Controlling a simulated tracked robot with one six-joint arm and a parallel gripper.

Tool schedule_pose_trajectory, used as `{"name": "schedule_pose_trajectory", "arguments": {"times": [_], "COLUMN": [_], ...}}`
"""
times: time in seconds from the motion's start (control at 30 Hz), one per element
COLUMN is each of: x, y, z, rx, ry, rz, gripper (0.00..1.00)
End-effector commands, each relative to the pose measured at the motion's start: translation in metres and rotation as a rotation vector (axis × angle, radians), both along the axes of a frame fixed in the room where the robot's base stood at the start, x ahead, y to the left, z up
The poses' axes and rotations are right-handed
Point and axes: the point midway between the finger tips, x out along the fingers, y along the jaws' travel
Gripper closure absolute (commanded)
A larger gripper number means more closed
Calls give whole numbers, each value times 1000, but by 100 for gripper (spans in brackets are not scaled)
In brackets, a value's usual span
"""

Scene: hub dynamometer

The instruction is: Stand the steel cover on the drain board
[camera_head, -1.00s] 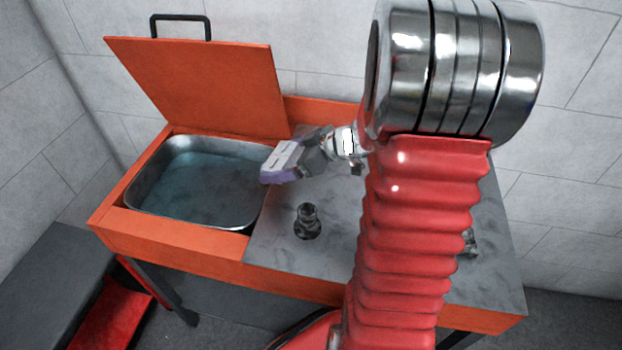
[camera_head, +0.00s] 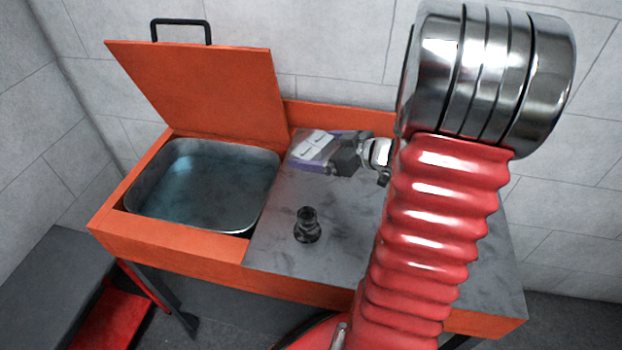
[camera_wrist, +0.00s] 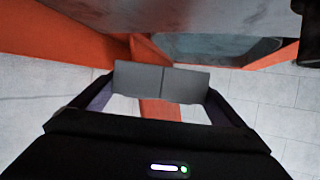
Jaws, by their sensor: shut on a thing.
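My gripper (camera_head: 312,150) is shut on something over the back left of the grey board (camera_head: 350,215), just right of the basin. In the wrist view its two grey finger pads (camera_wrist: 163,82) meet. What is between them is hidden, and I cannot make out the steel cover in either view. I take the grey board beside the basin to be the drain board. I cannot tell how high the gripper is above it.
A basin of water (camera_head: 200,185) is at left in the orange bench (camera_head: 170,236). Its orange lid (camera_head: 205,95) stands open behind it. A small dark metal fitting (camera_head: 307,226) stands upright on the board near the front. My arm hides much of the board's right side.

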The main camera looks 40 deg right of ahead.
Motion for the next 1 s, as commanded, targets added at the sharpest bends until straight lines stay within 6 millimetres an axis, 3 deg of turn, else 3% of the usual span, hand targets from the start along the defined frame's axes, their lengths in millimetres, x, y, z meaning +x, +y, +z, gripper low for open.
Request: {"name": "schedule_pose_trajectory", "arguments": {"times": [0.33, 0.77, 1.0], "x": [0, 0, 0], "y": [0, 0, 1], "z": [-45, -50, -69], "rx": [3, 0, 3], "ry": [2, 0, 2], "rz": [0, 1, 1], "gripper": [41, 41, 41]}}
